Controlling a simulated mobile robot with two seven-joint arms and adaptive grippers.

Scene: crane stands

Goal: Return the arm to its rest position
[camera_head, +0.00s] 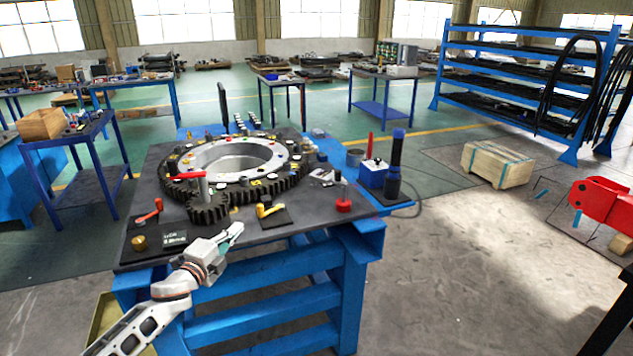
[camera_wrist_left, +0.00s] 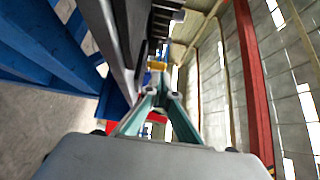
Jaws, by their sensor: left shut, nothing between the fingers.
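My left gripper (camera_head: 236,231) is shut and empty at the front edge of the dark workbench top (camera_head: 140,216). Its arm comes in from the lower left in the head view. In the left wrist view my left gripper (camera_wrist_left: 157,82) has its green-grey fingers drawn together, with nothing between them. The bench edge and blue frame run along the left of that view, tilted. My right gripper is not in view.
A wooden crate (camera_head: 497,165) sits on the floor at right.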

